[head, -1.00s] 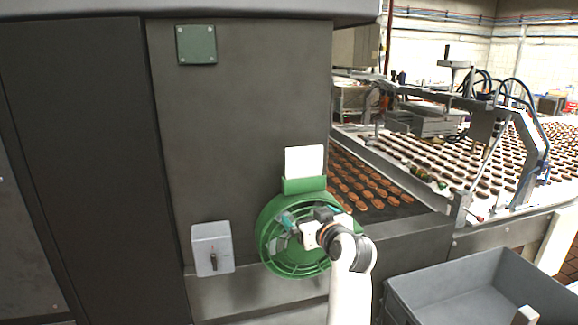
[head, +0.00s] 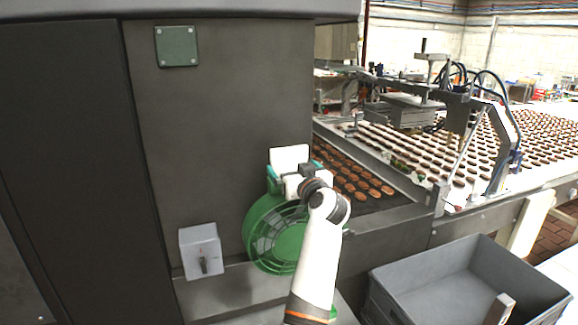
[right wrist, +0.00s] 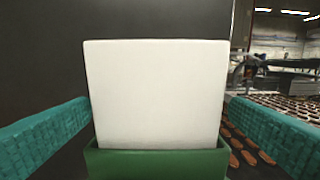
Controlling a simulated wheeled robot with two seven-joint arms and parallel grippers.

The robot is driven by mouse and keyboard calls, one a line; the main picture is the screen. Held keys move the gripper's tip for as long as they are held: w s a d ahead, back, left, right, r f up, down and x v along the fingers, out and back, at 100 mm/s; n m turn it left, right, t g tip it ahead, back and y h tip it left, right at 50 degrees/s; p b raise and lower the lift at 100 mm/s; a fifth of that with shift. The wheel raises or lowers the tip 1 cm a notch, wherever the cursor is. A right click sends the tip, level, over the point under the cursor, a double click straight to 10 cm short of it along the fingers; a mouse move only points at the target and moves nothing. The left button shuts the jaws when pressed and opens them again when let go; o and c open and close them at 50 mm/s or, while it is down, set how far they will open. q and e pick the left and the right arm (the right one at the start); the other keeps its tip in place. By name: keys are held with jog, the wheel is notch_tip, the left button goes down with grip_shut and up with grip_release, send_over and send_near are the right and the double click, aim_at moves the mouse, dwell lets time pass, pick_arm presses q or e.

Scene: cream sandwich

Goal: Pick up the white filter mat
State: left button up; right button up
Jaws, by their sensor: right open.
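The white filter mat (right wrist: 156,95) stands upright in a green holder (right wrist: 157,163) in the right wrist view. In the head view the mat (head: 289,157) shows above the round green fan housing (head: 262,222). My right gripper (head: 287,178) is open in front of the mat. In the right wrist view its two teal fingers stand on the left and right of the mat, with nothing gripped. The gripper hides the lower part of the mat and most of the holder in the head view. My left gripper is not in view.
A grey switch box (head: 203,251) is mounted left of the fan on the dark machine wall (head: 220,110). A conveyor with brown biscuits (head: 358,178) runs to the right. A grey crate (head: 470,285) stands at the lower right.

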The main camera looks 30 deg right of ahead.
aim_at(290, 165)
jog(key=x, duration=0.1)
jog(key=p+x, duration=0.2)
jog(key=shift+w+r, duration=0.25)
jog(key=shift+w, duration=0.05)
jog(key=shift+w+d+f, duration=0.1)
jog(key=shift+w+f, duration=0.1)
jog(key=shift+w, duration=0.4)
jog(key=shift+s, duration=0.1)
jog(key=shift+c, duration=0.2)
jog(key=c, duration=0.7)
jog(key=shift+o, duration=0.2)
